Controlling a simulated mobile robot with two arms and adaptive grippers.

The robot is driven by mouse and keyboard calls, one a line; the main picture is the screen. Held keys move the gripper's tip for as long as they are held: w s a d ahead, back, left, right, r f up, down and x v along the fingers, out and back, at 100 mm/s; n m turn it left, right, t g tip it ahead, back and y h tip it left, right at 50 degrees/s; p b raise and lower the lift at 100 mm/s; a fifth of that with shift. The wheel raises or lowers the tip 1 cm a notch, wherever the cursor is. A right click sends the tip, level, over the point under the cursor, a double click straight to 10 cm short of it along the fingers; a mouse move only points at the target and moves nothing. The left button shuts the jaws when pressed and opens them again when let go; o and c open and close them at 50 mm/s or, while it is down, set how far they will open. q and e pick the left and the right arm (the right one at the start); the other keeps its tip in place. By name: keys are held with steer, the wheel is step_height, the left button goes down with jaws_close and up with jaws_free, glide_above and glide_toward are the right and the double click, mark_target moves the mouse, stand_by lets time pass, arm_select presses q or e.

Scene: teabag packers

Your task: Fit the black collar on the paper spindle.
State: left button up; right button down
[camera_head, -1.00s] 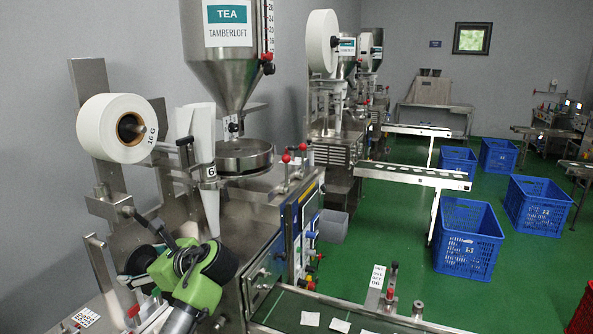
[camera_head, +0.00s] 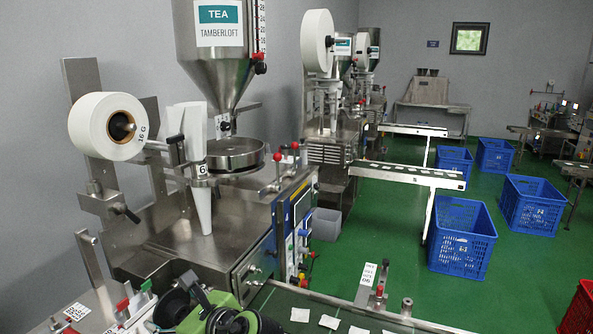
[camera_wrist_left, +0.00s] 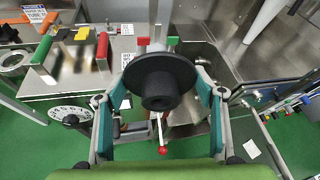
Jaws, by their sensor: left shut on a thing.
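The paper spindle (camera_head: 121,127) is the dark shaft end in the core of the white paper roll (camera_head: 92,133), at the left of the head view. No black collar shows on its end. The black collar (camera_wrist_left: 158,68), a wide disc with a round hub, is in the left wrist view. My left gripper (camera_wrist_left: 162,90) is shut on it, with teal finger pads at its two sides. In the head view, my green and black left wrist is at the bottom edge, below and right of the roll; fingertips and collar are hard to make out there. My right gripper is not in view.
The tea machine's hopper (camera_head: 216,50) and round pan (camera_head: 235,155) stand right of the roll. A white paper cone (camera_head: 200,209) hangs below the roll's right side. A holder with red, white and green parts (camera_head: 135,303) is at the lower left. Blue crates (camera_head: 463,238) stand on the floor.

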arm_select(q)
steer(key=s+d, duration=0.2)
steer(key=s, duration=0.5)
steer(key=s+d, duration=0.3)
steer(key=s, duration=0.5)
steer(key=shift+s+d+f+m+t+h, duration=0.2)
steer(key=shift+s+d+m+t+h, duration=0.1)
steer(key=shift+t, duration=0.1)
